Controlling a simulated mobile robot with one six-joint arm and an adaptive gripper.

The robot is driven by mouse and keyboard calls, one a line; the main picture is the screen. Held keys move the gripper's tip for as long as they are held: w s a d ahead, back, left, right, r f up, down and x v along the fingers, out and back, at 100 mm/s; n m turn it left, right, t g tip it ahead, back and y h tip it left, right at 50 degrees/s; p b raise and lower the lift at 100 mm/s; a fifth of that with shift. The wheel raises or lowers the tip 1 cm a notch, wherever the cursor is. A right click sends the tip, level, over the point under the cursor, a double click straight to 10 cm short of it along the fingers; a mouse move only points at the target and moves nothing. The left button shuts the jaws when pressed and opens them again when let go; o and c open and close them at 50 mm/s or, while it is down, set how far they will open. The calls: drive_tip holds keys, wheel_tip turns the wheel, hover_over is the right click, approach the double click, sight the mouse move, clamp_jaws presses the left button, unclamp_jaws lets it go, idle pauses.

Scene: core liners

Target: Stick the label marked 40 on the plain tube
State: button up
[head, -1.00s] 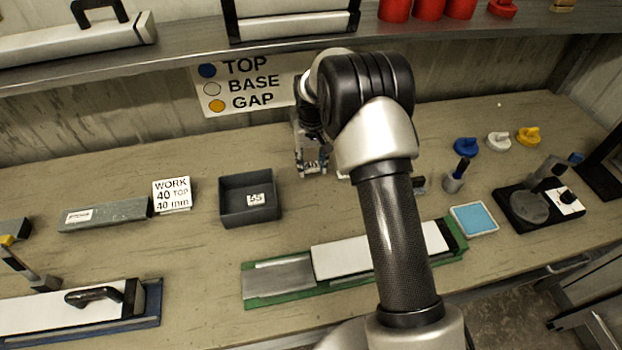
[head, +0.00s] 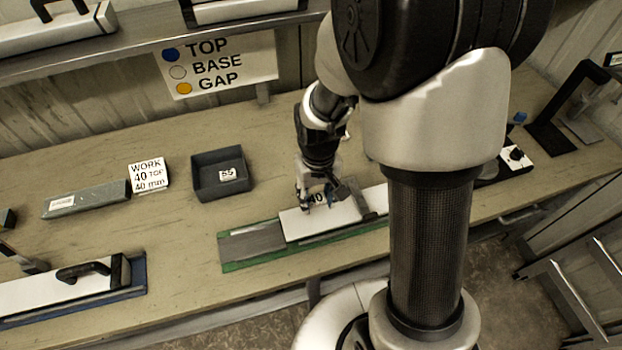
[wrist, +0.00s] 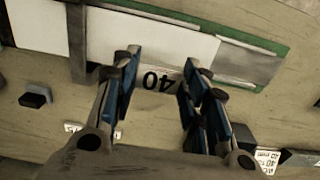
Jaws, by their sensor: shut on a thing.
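The plain tube (head: 298,224) is a long white piece lying in a green-edged holder (head: 232,268); it also shows in the wrist view (wrist: 150,43). My gripper (head: 316,199) is over the tube's front stretch. In the wrist view my gripper (wrist: 160,76) has its blue-padded fingers on either side of the white label marked 40 (wrist: 158,83), shut on it. The label (head: 317,198) shows over the tube's white surface in the head view. I cannot tell whether the label touches the tube.
A dark bar (wrist: 76,42) crosses the tube beside my gripper. A grey tray (head: 205,190) with a label marked 55 (head: 227,174) stands behind left. A work card (head: 148,175) reads 40 TOP, 40 mm. Another white tube (head: 45,292) with a black handle lies at left.

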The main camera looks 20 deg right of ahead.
drive_tip(key=b, duration=0.4)
hover_over(316, 219)
drive_tip(key=shift+f, duration=2.6)
drive_tip(key=shift+f+b, duration=0.95)
drive_tip(key=shift+f, duration=0.2)
drive_tip(key=o, duration=1)
drive_tip(key=shift+o, duration=0.7)
drive_tip(key=o, duration=0.4)
drive_tip(key=shift+c, duration=0.2)
drive_tip(key=shift+r, duration=0.15)
drive_tip(key=shift+r+p, duration=2.85)
drive_tip(key=shift+r, duration=0.5)
